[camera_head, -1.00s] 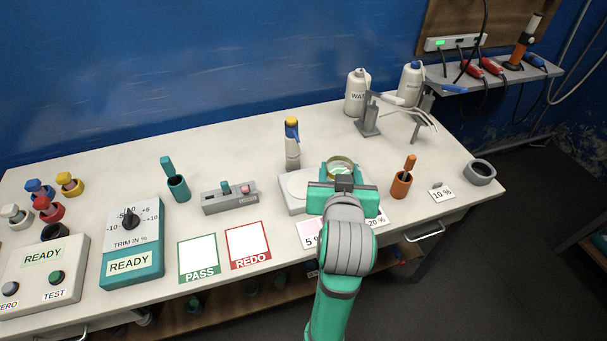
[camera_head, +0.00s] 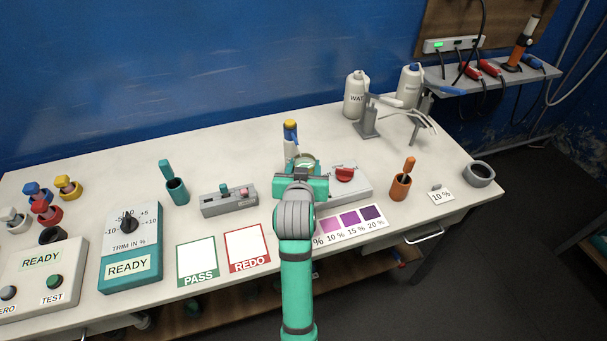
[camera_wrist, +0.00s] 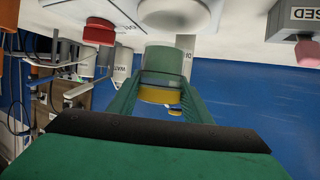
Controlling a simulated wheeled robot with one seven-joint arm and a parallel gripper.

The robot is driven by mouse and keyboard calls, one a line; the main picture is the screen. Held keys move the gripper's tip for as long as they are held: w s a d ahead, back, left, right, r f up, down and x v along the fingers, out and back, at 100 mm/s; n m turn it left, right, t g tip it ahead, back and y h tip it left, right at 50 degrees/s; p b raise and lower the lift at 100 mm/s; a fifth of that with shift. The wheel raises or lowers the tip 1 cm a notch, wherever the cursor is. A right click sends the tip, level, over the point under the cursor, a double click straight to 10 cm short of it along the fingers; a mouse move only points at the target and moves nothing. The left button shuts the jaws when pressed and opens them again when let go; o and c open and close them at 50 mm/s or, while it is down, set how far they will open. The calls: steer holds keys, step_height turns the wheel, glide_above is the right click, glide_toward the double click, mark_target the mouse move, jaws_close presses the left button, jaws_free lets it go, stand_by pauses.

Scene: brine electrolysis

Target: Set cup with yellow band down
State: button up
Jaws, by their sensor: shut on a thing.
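The cup with the yellow band (camera_wrist: 160,94) is between my gripper's fingers in the wrist view, its pale green body towards the bench. In the head view its rim (camera_head: 306,160) shows just behind my gripper (camera_head: 301,180), which hides the rest. My gripper is shut on the cup. It is over the left part of a white device with a red knob (camera_head: 345,173). The device's round plate (camera_wrist: 174,12) shows beyond the cup in the wrist view. I cannot tell whether the cup touches it.
A bottle with a blue and yellow top (camera_head: 290,138) stands close behind my gripper. A grey switch box (camera_head: 229,200) is to the left, an orange holder (camera_head: 401,184) to the right. A purple colour chart (camera_head: 349,224) lies in front. Bare bench lies further back left.

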steer(key=f, duration=0.3)
steer(key=shift+w+a+f, duration=0.2)
steer(key=shift+w, duration=0.1)
steer(key=shift+a+f, duration=0.15)
steer(key=shift+f, duration=0.05)
steer(key=shift+s, duration=0.1)
steer(key=o, duration=1.2)
steer(key=shift+f, duration=0.15)
steer(key=shift+s+r, duration=0.25)
steer(key=v, duration=1.1)
steer(key=shift+s+r, duration=0.15)
